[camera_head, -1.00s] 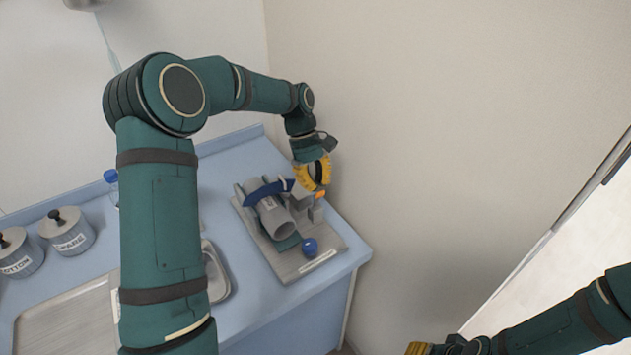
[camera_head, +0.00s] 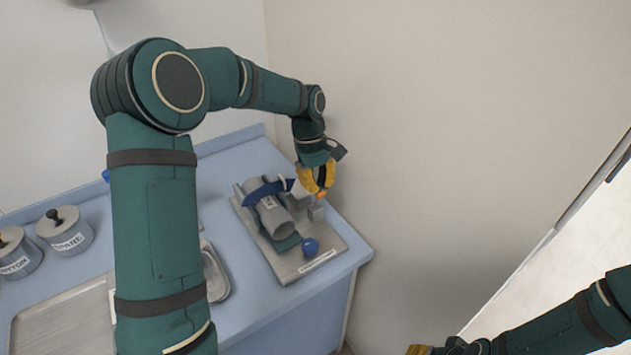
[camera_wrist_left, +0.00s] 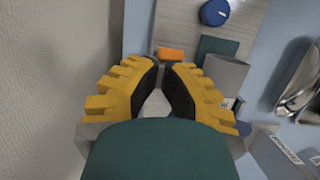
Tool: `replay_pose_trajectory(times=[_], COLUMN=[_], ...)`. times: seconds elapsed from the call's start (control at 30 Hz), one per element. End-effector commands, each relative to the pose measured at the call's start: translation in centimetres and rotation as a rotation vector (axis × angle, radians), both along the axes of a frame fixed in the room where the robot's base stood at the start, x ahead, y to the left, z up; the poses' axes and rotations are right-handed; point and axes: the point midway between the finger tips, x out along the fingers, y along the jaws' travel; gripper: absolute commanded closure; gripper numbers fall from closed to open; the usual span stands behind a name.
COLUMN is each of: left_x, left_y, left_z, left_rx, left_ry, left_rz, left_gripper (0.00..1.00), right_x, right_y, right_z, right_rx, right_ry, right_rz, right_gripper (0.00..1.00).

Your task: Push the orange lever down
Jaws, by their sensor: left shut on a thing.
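The orange lever (camera_wrist_left: 171,54) is a small orange block on the grey device, at the tips of my left gripper in the left wrist view. In the head view only a small bit of the lever (camera_head: 321,195) shows under the fingers. My left gripper (camera_head: 319,192) has yellow fingers pointing down at the device's right side. In the wrist view its fingertips (camera_wrist_left: 163,66) are close together with the orange block just beyond them; the exact contact is hard to see. My right gripper (camera_head: 420,349) is cut off at the bottom edge, so its opening is not visible.
The device's grey base plate (camera_head: 283,262) sits on the blue counter (camera_head: 250,312), with a grey cylinder (camera_head: 274,217), a blue strap and a blue knob (camera_head: 310,247). The wall (camera_head: 430,140) is close on the right. Canisters (camera_head: 66,233) and a metal tray stand left.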

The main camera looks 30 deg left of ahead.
Motion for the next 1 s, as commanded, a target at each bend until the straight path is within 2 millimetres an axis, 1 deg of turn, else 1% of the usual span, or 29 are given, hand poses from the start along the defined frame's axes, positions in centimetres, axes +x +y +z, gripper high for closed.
replay_pose_trajectory(times=[0.27, 0.43, 0.53, 0.7, 1.0], left_x=[-0.6, -1.1, -1.4, -1.9, -2.5], left_y=[-1.1, -2.1, -2.5, -3.2, -4.4], left_z=[-0.2, -0.6, -0.9, -1.4, -2.5], left_rx=[0.123, 0.252, 0.322, 0.314, 0.313], left_ry=[-0.075, -0.152, -0.192, -0.185, -0.185], left_rz=[-0.007, -0.009, -0.006, -0.001, -0.001], left_gripper=[1.0, 1.0, 1.0, 1.0, 1.0], right_x=[-0.3, -0.7, -0.6, -0.4, -0.2], right_y=[0.1, 0.1, 0.1, 0.1, 0.1], right_z=[-1.2, -2.5, -3.1, -3.9, -4.7], right_rx=[0.002, 0.003, 0.003, 0.002, 0.001], right_ry=[0.006, 0.015, 0.013, 0.008, 0.004], right_rz=[0.006, 0.012, 0.011, 0.011, 0.009], right_gripper=[0.53, 0.53, 0.53, 0.53, 0.53])
